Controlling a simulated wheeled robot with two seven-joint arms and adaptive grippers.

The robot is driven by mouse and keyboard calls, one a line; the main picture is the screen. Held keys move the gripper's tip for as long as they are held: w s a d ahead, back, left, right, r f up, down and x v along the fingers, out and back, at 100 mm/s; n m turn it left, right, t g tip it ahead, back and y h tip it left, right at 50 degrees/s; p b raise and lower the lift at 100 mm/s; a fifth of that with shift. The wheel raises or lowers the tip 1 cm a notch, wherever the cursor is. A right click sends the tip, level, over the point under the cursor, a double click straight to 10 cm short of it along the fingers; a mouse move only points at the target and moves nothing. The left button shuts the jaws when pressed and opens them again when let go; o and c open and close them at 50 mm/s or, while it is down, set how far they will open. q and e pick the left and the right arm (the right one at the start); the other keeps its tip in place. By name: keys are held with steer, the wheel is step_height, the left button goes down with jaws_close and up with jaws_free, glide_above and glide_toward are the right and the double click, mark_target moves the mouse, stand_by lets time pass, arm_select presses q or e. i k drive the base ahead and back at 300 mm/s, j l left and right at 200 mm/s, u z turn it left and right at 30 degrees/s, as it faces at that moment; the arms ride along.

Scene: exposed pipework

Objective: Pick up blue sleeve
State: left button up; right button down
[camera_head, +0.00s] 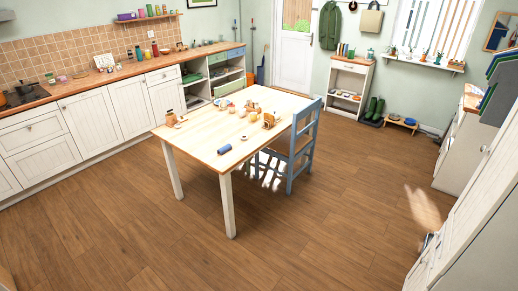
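A small blue cylinder (225,149), which looks like the blue sleeve, lies on its side near the front edge of the wooden table (195,140). Nothing touches it. Neither of my grippers shows in the head view, and the table stands some way off across the floor.
Several small wooden and yellow items (269,120) sit on the table. A blue chair (294,147) stands at the table's right side. Kitchen cabinets (93,120) line the left wall. A white cabinet (468,215) is at the right. The wooden floor (300,250) in front is clear.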

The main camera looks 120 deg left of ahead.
mark_target(226, 149)
steer(key=u, duration=4.4)
steer(key=i+j+z, duration=0.15)
steer(key=i+z, duration=0.2)
steer(key=i, duration=0.15)
steer(key=z, duration=4.75)
steer(key=u, duration=1.15)
steer(key=k, duration=0.05)
